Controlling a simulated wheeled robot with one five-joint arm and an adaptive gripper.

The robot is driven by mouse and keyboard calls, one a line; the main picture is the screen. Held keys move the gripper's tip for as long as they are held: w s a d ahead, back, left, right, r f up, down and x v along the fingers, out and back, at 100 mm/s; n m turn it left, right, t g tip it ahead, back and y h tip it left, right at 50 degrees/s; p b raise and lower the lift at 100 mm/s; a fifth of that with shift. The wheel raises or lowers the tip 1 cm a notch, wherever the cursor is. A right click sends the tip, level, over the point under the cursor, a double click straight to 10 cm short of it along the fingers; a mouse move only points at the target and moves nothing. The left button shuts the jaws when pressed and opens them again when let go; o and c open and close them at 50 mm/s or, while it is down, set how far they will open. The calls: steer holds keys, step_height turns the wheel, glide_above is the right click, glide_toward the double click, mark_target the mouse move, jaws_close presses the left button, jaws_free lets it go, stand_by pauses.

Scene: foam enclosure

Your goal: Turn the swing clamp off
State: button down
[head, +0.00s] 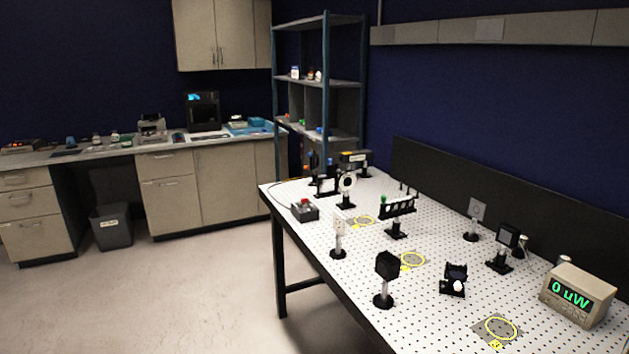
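I cannot tell for certain which thing is the swing clamp. A low black fixture with a pale round knob or tip (454,280) sits on the white perforated table (350,262), toward the front right. A black rack-like mount with a green knob (397,208) stands on a post in the middle of the table. A small dark box with a red top (305,210) sits near the table's left edge. None shows clearly whether it is on or off. My gripper is not in view.
A black block on a post (385,277) stands near the front edge. A meter reading "0 uW" (578,295) sits at the right. Yellow rings (499,329) mark the tabletop. Open floor (175,300) lies left of the table. A shelf rack (320,85) stands behind.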

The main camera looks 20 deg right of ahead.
steer(key=shift+a+f, duration=0.2)
steer(key=shift+f, duration=0.15)
steer(key=shift+s+d+p, duration=0.1)
steer(key=shift+d+p, duration=0.2)
steer(key=shift+d, duration=0.1)
stand_by(0.7)
steer(key=shift+s+a, duration=0.1)
steer(key=shift+s, duration=0.85)
stand_by(0.6)
steer(key=shift+s+a, duration=0.1)
steer(key=shift+s, duration=0.2)
steer(key=shift+r, duration=0.15)
step_height(320, 180, up, 6)
steer(key=p, duration=0.4)
steer(key=shift+p, duration=0.35)
